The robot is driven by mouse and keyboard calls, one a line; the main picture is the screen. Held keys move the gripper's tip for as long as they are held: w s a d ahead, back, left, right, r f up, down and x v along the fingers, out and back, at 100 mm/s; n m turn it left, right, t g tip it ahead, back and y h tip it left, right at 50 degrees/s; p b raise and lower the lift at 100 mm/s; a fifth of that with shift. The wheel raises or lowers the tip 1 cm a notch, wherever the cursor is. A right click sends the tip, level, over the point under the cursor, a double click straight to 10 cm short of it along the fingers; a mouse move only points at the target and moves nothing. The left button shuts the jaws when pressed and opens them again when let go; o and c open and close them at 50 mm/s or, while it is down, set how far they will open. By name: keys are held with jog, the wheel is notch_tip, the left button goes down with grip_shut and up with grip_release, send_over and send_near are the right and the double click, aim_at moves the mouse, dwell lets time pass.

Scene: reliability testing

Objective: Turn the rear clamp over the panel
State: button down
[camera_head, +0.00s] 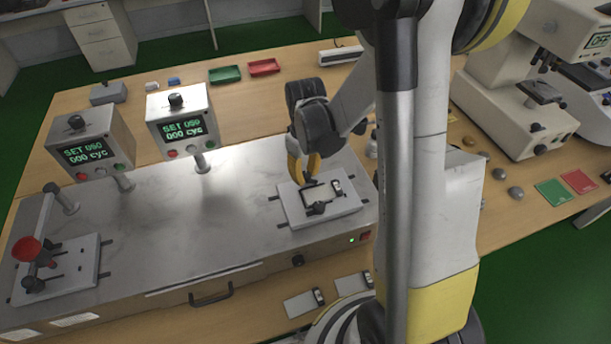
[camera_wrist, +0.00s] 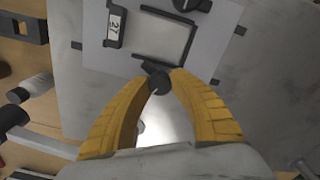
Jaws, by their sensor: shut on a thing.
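The panel (camera_head: 316,194) is a pale rectangle in a dark frame on a white fixture plate (camera_head: 349,206); the panel also shows in the wrist view (camera_wrist: 163,38). My gripper (camera_head: 304,176) reaches down at the panel's rear edge. In the wrist view, the yellow fingers of my gripper (camera_wrist: 160,79) close around the dark round knob of the rear clamp (camera_wrist: 159,84). A short dark bar by the knob lies near the panel's edge; I cannot tell if it overlaps the panel. The front clamp (camera_head: 318,208) is a dark knob at the opposite edge.
A small part marked 27 (camera_wrist: 114,26) stands beside the panel. Two control boxes (camera_head: 183,118) (camera_head: 92,148) stand on posts behind the metal bench top. The bench middle (camera_head: 220,220) is clear.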

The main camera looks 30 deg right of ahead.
aim_at(306, 174)
jog(key=m+b, duration=0.1)
jog(key=m, duration=0.5)
jog(key=m+b, duration=0.1)
jog(key=m, duration=0.5)
dwell(0.5)
jog(key=c, duration=1.1)
grip_release()
jog(key=shift+r, duration=0.1)
notch_tip(306, 174, up, 12)
